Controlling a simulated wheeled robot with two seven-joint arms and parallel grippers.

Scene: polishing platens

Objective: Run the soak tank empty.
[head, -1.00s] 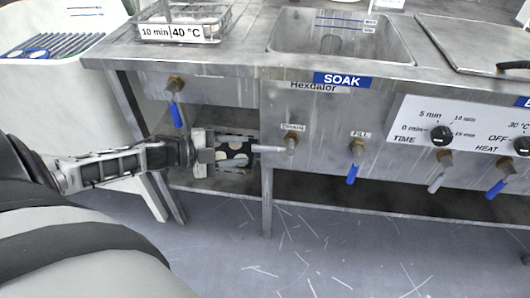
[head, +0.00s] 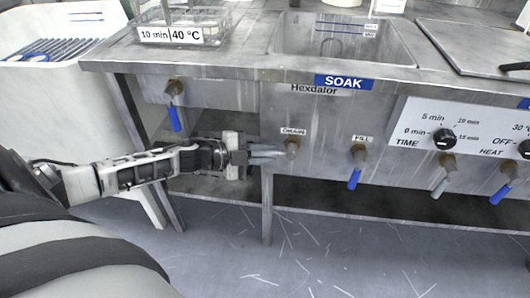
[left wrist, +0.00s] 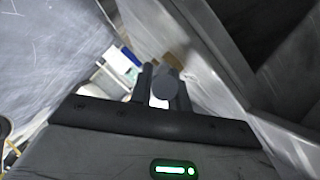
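The soak tank (head: 345,45) is a steel basin behind the blue SOAK label (head: 345,82). Its water level is hard to make out. Below its left side is the drain valve (head: 291,146), labelled DRAIN, with a grey lever pointing left. My left gripper (head: 265,153) is at this lever, its fingers close together on either side of it. The left wrist view shows the lever's round end (left wrist: 166,83) between the two dark fingertips. The fill valve (head: 357,153), right of the drain, has a blue lever hanging down. My right gripper is out of view.
Another blue-levered valve (head: 174,92) hangs at the left, and more valves sit at the right under the time and heat panel (head: 460,130). A basket tray (head: 185,28) labelled 10 min, 40 °C stands on the counter. A lower shelf (head: 380,207) runs underneath.

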